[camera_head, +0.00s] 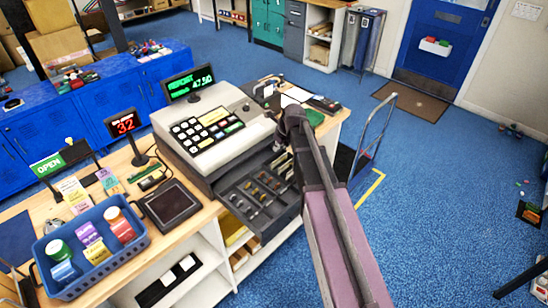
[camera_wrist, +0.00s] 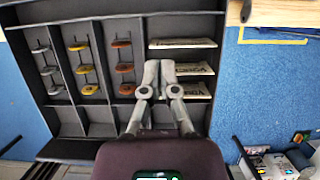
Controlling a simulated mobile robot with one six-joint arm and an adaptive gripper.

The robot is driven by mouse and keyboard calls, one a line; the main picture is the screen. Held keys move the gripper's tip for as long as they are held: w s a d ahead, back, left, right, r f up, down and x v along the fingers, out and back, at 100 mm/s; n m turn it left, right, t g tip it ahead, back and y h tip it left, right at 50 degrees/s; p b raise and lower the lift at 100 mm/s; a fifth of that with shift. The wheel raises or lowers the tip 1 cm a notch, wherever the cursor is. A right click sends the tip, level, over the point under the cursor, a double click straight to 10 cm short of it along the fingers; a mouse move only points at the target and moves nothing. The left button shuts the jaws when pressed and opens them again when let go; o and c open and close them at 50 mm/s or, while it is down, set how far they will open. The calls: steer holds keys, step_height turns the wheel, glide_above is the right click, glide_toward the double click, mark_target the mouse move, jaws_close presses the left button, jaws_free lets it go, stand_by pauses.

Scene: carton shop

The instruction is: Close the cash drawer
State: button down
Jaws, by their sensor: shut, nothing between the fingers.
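The cash register (camera_head: 212,128) stands on the wooden counter, with its green display on top. Its cash drawer (camera_head: 262,190) is pulled out at the front, and coins and notes show in its compartments. In the wrist view the open drawer (camera_wrist: 100,28) lies under my gripper (camera_wrist: 158,66), with coin slots to the left and banknotes (camera_wrist: 190,43) to the right. My gripper is shut and empty. Its fingertips appear over the drawer near the notes; I cannot tell whether they touch it. In the head view my arm hides the drawer's right side and my gripper's tips.
A blue basket (camera_head: 90,255) of goods, a dark pad (camera_head: 170,205) and a small red display (camera_head: 122,124) stand on the counter left of the drawer. A hand truck (camera_head: 375,135) stands to the right. The blue floor beyond is mostly clear.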

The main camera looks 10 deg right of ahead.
steer(key=shift+d+f, duration=0.1)
steer(key=shift+d, duration=0.2)
steer(key=shift+f, duration=0.1)
steer(key=b, duration=0.9)
glide_toward(261, 159)
steer(key=f, duration=0.1)
steer(key=s+d+f, duration=0.1)
steer(key=f, duration=0.1)
steer(key=s+f, duration=0.1)
steer(key=f, duration=0.1)
steer(key=shift+s+d, duration=0.15)
steer(key=shift+d, duration=0.05)
steer(key=shift+w+a, duration=0.65)
steer(key=shift+w, duration=0.25)
steer(key=shift+w+a, duration=0.7)
steer(key=shift+w, duration=0.2)
steer(key=shift+r, duration=0.1)
